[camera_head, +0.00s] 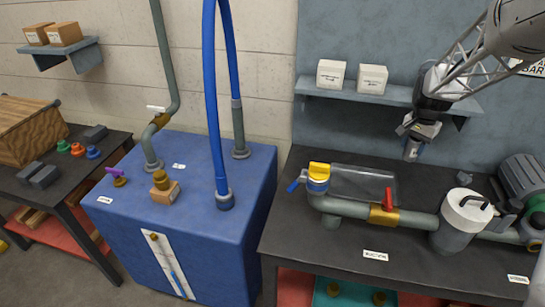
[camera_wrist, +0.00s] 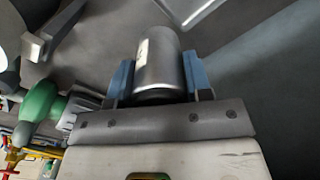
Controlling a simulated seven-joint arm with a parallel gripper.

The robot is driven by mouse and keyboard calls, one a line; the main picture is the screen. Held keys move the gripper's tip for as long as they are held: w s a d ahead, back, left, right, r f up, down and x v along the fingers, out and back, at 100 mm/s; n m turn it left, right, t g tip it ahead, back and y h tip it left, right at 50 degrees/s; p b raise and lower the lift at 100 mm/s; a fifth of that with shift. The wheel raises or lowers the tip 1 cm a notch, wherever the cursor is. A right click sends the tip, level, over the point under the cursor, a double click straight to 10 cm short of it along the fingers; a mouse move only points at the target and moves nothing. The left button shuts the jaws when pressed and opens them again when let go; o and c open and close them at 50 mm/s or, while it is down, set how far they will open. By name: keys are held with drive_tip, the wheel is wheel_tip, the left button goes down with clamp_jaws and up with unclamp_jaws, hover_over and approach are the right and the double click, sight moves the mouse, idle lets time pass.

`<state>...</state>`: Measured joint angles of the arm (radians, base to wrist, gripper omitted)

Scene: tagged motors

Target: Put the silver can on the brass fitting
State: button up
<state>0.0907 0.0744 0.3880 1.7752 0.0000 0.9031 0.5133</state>
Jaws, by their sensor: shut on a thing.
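My gripper (camera_head: 413,143) hangs above the black bench at the right, below the wall shelf. It is shut on the silver can (camera_wrist: 159,62), a plain metal cylinder with a small pale label. In the wrist view, the two blue fingers of my gripper (camera_wrist: 158,78) press on the can's sides. In the head view, the can (camera_head: 411,153) shows small below the fingers, clear of the bench. A brass fitting (camera_head: 160,179) stands on a small wooden block on top of the blue tank, well to the left of my gripper. Nothing is on it.
The blue tank (camera_head: 205,240) carries grey pipes, tall blue hoses (camera_head: 211,100) and a purple-handled brass valve (camera_head: 119,180).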

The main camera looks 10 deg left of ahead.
drive_tip(key=s+a+r+n, duration=0.2)
drive_tip(key=a+n, duration=0.3)
drive_tip(key=a, duration=1.1)
drive_tip(key=s+a+r+n, duration=0.15)
drive_tip(key=a+n, duration=0.25)
drive_tip(key=a, duration=1.2)
drive_tip(key=s+a+r+n, duration=0.25)
drive_tip(key=a+n, duration=0.25)
drive_tip(key=a, duration=1.1)
drive_tip(key=s+a+f+m, duration=0.1)
drive_tip(key=s+a, duration=0.3)
drive_tip(key=a, duration=0.3)
drive_tip(key=s+a+f, duration=0.2)
drive_tip(key=s+a, duration=0.3)
drive_tip(key=a, duration=0.1)
drive_tip(key=s+a+f+m, duration=0.2)
drive_tip(key=s+a, duration=0.1)
drive_tip(key=s, duration=0.4)
drive_tip(key=s+a+f+m, duration=0.1)
drive_tip(key=s+a+f, duration=0.1)
drive_tip(key=s, duration=0.5)
drive_tip(key=shift+s+a+f+m, duration=0.15)
drive_tip(key=shift+a+f+m, duration=0.25)
drive_tip(key=shift+a, duration=0.15)
